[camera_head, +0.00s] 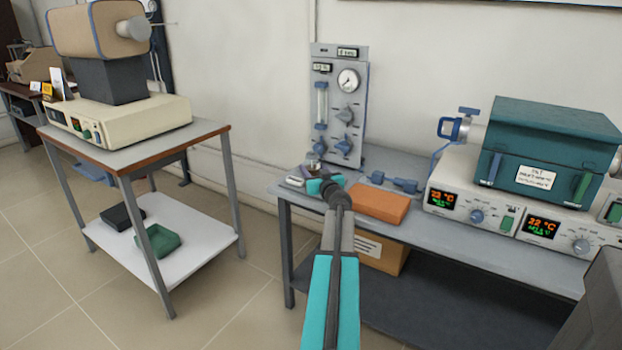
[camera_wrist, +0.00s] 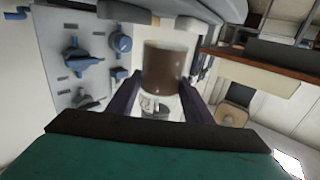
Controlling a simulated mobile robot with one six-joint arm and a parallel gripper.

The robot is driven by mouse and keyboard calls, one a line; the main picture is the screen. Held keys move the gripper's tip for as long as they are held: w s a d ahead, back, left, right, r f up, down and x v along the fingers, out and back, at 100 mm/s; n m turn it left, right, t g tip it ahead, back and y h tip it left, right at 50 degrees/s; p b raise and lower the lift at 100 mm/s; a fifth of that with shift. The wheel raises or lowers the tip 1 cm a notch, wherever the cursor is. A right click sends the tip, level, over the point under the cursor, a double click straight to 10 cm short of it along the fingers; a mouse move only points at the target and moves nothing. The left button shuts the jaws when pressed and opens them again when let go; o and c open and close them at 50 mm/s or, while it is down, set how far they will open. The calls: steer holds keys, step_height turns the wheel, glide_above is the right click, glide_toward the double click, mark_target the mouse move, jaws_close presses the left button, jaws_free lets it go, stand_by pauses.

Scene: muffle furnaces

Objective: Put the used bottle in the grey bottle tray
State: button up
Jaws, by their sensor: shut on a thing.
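The used bottle (camera_wrist: 163,68), clear with dark brown contents, sits between my gripper's two dark fingers in the wrist view. My gripper (camera_wrist: 161,98) is shut on it. In the head view my gripper (camera_head: 322,186) is over the left end of the grey bench, in front of the flow panel. A small glassy shape at its tip looks like the bottle (camera_head: 313,163), partly hidden by the gripper. A dark grey tray (camera_head: 124,216) lies on the lower white shelf of the left table; I cannot tell for sure that it is the bottle tray.
A green tray (camera_head: 158,241) lies beside the dark tray. The flow panel (camera_head: 338,105) stands behind my gripper. An orange block (camera_head: 380,205) and teal furnace (camera_head: 548,155) stand to the right. A beige furnace (camera_head: 105,60) tops the left table. Open floor (camera_head: 235,295) separates the tables.

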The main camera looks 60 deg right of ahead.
steer(key=shift+w+d, duration=0.15)
steer(key=shift+d, duration=0.1)
steer(key=shift+w+d+f, duration=0.1)
steer(key=shift+d+f, duration=0.05)
steer(key=shift+f, duration=0.1)
steer(key=shift+f+b, duration=0.85)
steer(key=shift+f, duration=0.7)
steer(key=shift+f, duration=0.1)
steer(key=o, duration=1.3)
steer(key=shift+p+v, duration=0.7)
steer(key=shift+v, duration=5.4)
steer(key=shift+o, duration=0.3)
